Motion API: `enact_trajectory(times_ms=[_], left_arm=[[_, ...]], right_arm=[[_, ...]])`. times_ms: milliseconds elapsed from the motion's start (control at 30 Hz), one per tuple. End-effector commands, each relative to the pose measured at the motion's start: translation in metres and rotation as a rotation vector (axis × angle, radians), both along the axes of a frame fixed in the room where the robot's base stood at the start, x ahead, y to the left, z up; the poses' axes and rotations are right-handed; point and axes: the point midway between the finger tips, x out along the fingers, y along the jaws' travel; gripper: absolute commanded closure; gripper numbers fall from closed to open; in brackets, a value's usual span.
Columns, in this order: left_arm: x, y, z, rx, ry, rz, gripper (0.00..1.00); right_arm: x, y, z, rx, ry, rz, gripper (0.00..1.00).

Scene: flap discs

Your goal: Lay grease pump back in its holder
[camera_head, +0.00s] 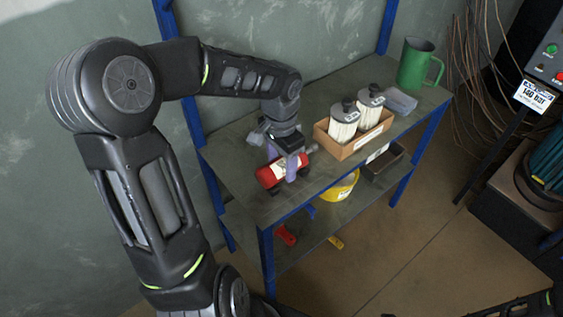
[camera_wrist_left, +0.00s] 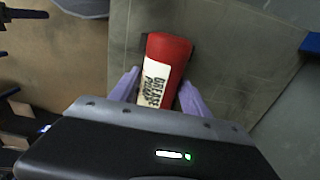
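The grease pump (camera_head: 269,175) is a red cylinder with a white label, lying on its side at the shelf's near left part. Its thin end points to the back right. My left gripper (camera_head: 288,166) reaches down over it, one purple finger on each side. In the left wrist view the pump (camera_wrist_left: 170,50) lies between the fingers of my left gripper (camera_wrist_left: 160,82), which look closed against its sides. Small dark supports, perhaps the holder (camera_head: 279,192), show under the pump and are mostly hidden. My right gripper is not in view.
On the shelf (camera_head: 240,205), a cardboard box (camera_head: 352,148) holds two white-and-black canisters (camera_head: 343,125). A yellow item (camera_head: 342,187) lies on the lower shelf. Blue posts (camera_head: 266,262) edge the rack.

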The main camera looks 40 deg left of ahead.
Motion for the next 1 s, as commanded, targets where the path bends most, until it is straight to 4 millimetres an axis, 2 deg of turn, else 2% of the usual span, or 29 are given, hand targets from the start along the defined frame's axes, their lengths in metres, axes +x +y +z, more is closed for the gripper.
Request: enact_trajectory(times_ms=[33, 233, 567, 667, 1000], left_arm=[[0.000, 0.000, 0.001, 0.000, 0.000, 0.000, 0.40], [0.000, 0.000, 0.000, 0.000, 0.000, 0.000, 0.24], [-0.001, 0.000, 0.003, 0.001, 0.002, 0.000, 0.24], [0.000, 0.001, 0.012, 0.002, -0.001, 0.000, 0.24], [0.000, 0.001, 0.065, 0.001, -0.002, 0.000, 0.24]], right_arm=[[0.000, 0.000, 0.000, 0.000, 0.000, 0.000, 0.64], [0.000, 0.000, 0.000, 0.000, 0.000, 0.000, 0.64], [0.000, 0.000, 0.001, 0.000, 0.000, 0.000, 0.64], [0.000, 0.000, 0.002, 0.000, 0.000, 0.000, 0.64], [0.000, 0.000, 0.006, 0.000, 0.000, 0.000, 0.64]])
